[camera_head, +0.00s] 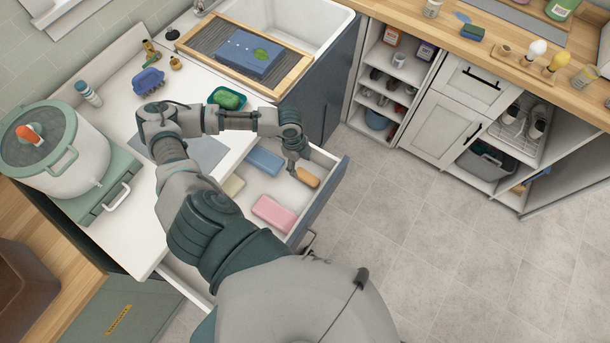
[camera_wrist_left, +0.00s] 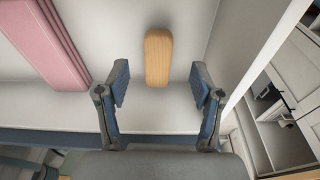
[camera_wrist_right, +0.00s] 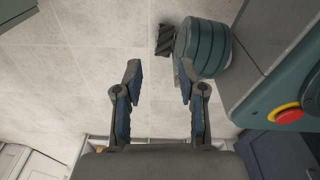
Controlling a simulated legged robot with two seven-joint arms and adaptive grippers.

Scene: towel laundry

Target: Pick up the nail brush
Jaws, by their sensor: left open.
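The nail brush (camera_head: 307,177) is a small tan, wood-coloured oblong lying in the open white drawer, near its right end. In the left wrist view the nail brush (camera_wrist_left: 158,56) lies just beyond the fingertips, between their lines and not touched. My left gripper (camera_head: 291,161) hangs over the drawer close to the brush. It also shows in the left wrist view (camera_wrist_left: 160,82), with its fingers apart and nothing between them. My right gripper (camera_wrist_right: 160,75) is open and empty above the floor; it is not visible in the head view.
The drawer (camera_head: 333,183) also holds a pink block (camera_head: 274,213) and a blue block (camera_head: 264,161). Its walls stand close around the brush. The counter above carries a large pot (camera_head: 60,150), a blue brush (camera_head: 149,80) and a green soap dish (camera_head: 227,98). The floor to the right is clear.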

